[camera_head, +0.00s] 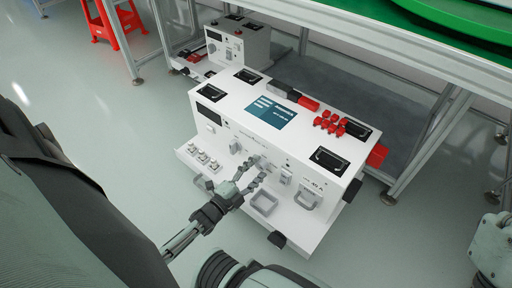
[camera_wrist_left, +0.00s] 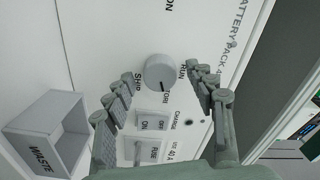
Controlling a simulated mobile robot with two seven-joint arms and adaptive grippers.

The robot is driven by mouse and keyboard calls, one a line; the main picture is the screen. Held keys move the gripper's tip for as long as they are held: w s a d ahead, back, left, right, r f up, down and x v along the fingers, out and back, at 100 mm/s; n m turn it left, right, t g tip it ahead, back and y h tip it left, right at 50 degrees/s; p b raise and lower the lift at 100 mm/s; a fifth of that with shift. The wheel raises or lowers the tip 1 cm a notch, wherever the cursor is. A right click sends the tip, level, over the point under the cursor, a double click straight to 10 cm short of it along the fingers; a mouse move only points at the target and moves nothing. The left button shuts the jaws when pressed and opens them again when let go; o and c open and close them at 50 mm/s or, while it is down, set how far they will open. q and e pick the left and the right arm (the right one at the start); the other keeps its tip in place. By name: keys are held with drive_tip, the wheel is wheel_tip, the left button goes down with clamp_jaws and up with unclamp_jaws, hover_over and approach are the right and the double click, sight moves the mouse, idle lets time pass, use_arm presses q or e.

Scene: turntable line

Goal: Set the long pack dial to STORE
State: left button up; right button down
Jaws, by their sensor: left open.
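The dial is a round grey knob (camera_wrist_left: 160,72) on the white front panel of the battery pack (camera_head: 235,110). In the left wrist view, SHIP is printed on its left, RUN on its right, and a partly covered word ending in TORE just below. A small dark mark shows on its lower edge; I cannot tell for sure where it points. My left gripper (camera_head: 254,171) is open, with one finger on each side of the knob in the left wrist view (camera_wrist_left: 160,74). Contact with the knob is not clear. My right gripper is out of view.
Below the knob are an ON/OFF switch (camera_wrist_left: 152,121) and a FUSE part (camera_wrist_left: 140,151). A WASTE bin (camera_wrist_left: 48,135) sits to the left. A bench frame (camera_head: 430,145) stands behind.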

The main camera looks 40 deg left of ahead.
use_arm(q)
drive_tip(key=s, duration=1.2)
drive_tip(key=shift+a, duration=0.45)
drive_tip(key=shift+w, duration=0.1)
